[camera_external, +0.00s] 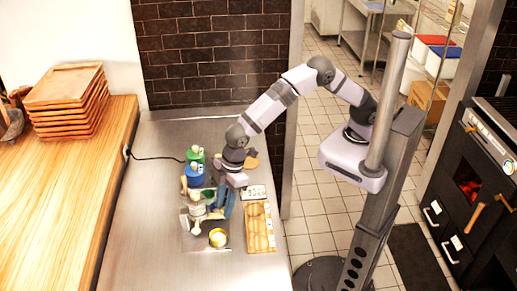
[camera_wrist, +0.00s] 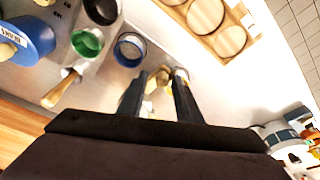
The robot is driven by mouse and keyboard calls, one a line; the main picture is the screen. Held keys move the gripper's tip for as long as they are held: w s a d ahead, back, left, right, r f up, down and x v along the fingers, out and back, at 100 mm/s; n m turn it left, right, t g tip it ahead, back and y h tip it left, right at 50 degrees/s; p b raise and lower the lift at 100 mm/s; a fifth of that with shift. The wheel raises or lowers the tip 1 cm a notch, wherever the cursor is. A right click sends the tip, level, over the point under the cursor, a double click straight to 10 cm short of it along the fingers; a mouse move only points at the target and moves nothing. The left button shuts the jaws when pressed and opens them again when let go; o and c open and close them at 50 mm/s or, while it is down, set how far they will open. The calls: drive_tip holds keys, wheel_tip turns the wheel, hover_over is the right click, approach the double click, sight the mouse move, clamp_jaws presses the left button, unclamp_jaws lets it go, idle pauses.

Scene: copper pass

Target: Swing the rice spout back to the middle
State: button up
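My gripper (camera_external: 222,208) points down over the right side of the cluster of containers on the steel counter. In the wrist view its two dark fingers (camera_wrist: 160,82) stand apart. A small yellowish piece shows between and beyond the tips; I cannot tell if they touch it. A blue container (camera_external: 195,175) with a pale knob and label stands left of my gripper, and also shows at upper left in the wrist view (camera_wrist: 32,38). A green container (camera_external: 196,155) stands behind it. I cannot make out for sure which part is the rice spout.
A wooden tray with round hollows (camera_external: 260,228) lies right of my gripper. A green cup (camera_wrist: 88,42), a blue-rimmed cup (camera_wrist: 130,48) and a wooden handle (camera_wrist: 60,88) are close by. The counter's front is clear.

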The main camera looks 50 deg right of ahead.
drive_tip(key=shift+r+p, duration=2.2)
drive_tip(key=shift+r, duration=0.8)
